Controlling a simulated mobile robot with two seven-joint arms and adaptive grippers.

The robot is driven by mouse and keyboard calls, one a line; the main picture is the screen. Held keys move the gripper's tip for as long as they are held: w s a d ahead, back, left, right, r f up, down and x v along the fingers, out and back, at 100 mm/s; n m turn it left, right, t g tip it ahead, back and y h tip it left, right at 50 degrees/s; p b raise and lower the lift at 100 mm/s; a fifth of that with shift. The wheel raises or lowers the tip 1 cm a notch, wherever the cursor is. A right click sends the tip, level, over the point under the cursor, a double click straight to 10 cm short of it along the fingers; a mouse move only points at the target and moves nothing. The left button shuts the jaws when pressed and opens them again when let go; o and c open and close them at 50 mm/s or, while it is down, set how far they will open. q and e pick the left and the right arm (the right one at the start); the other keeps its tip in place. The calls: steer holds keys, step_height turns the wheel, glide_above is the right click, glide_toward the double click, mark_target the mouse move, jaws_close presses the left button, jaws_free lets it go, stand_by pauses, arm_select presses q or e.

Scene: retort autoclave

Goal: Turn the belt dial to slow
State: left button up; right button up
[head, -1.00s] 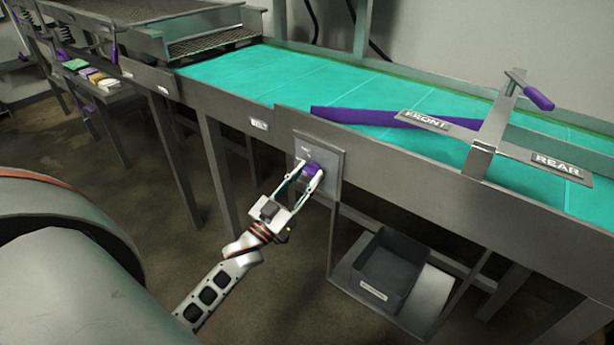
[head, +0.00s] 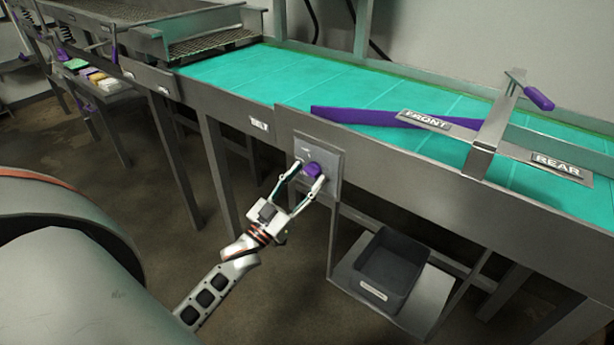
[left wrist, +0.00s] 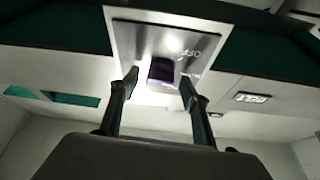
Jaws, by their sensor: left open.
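The purple belt dial (head: 313,170) sits on a grey square plate (head: 331,160) on the front side of the conveyor. In the left wrist view the dial (left wrist: 161,70) shows as a dark purple block, with the word OFF (left wrist: 188,54) on the plate beside it. My left gripper (head: 309,173) is open, with one finger on each side of the dial. In the left wrist view gaps show between the fingers (left wrist: 158,82) and the dial. The dial's exact setting is hard to read. My right gripper is not in view.
A BELT label (head: 259,124) is on the frame left of the plate. The teal belt (head: 270,80) carries a purple diverter bar (head: 350,116) and FRONT and REAR signs. A dark bin (head: 392,268) stands on a shelf below. Table legs stand left of my arm.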

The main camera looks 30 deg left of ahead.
arm_select(q)
steer(key=v, duration=1.1)
steer(key=shift+s+d+f, duration=0.1)
steer(key=shift+f, duration=0.05)
steer(key=s+d+f+m+g, duration=0.1)
steer(key=s+d+f+g, duration=0.4)
steer(key=s+d+f, duration=0.2)
steer(key=s+d+f+m+g, duration=0.1)
steer(key=s+d+f+g, duration=0.5)
steer(key=d+f, duration=0.5)
step_height(320, 180, down, 5)
steer(key=shift+s+r+g, duration=0.1)
steer(key=shift+s+g, duration=0.2)
steer(key=shift+s, duration=0.2)
